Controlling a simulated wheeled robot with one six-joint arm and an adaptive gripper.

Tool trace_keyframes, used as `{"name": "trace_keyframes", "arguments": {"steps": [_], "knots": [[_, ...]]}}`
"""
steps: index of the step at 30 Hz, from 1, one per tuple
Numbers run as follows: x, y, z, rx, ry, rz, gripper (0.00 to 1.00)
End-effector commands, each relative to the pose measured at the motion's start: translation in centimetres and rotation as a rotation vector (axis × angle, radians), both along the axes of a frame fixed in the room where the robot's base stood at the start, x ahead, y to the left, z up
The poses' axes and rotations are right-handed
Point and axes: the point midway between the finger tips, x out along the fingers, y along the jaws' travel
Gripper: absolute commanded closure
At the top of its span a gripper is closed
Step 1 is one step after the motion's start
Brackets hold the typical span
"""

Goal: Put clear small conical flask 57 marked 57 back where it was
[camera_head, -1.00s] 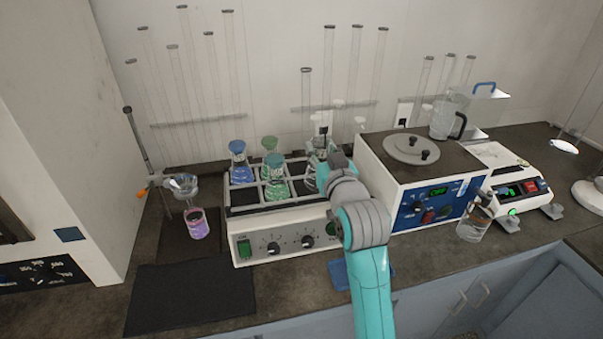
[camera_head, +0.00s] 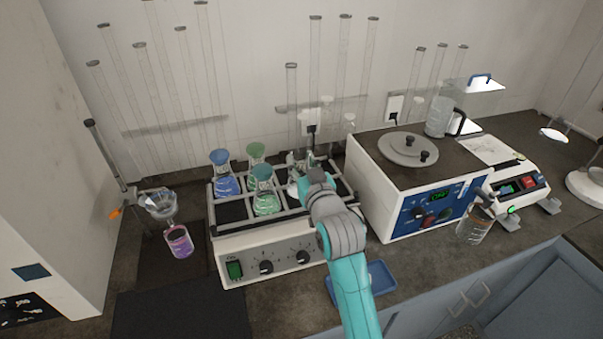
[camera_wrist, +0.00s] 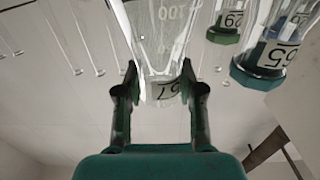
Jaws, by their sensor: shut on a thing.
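The clear conical flask (camera_wrist: 155,30) fills the top middle of the wrist view, with a label that is hard to read between the fingers. My gripper (camera_wrist: 158,78) is shut on it, a finger on each side. In the head view the flask (camera_head: 296,160) is over the right part of the white shaker's rack (camera_head: 289,212), partly hidden by my gripper (camera_head: 305,178). I cannot tell whether its base touches the shaker. A blue flask (camera_head: 226,183) and two green ones (camera_head: 266,203) stand in the rack.
Two neighbouring flasks, labelled 29 (camera_wrist: 228,24) and 65 (camera_wrist: 268,62), are close on the right in the wrist view. A white box with a blue panel (camera_head: 432,212) stands right of the shaker. A blue tray (camera_head: 376,280) lies in front. A funnel stand (camera_head: 160,203) is left.

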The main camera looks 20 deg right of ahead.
Motion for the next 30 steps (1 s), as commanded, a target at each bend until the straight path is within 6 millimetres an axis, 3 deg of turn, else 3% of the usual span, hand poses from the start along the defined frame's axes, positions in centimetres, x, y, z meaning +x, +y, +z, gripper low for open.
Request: {"name": "trace_keyframes", "arguments": {"steps": [6,18,19,21,22,30], "knots": [[0.0,0.0,-2.9,0.000,0.003,0.000,1.00],[0.0,0.0,-3.4,0.000,0.001,0.000,1.00],[0.0,0.0,-3.4,0.000,0.001,0.000,0.60],[0.0,0.0,-3.4,0.000,0.001,0.000,0.42],[0.0,0.0,-3.4,0.000,0.001,0.000,0.37],[0.0,0.0,-3.4,0.000,0.000,0.000,0.37]]}}
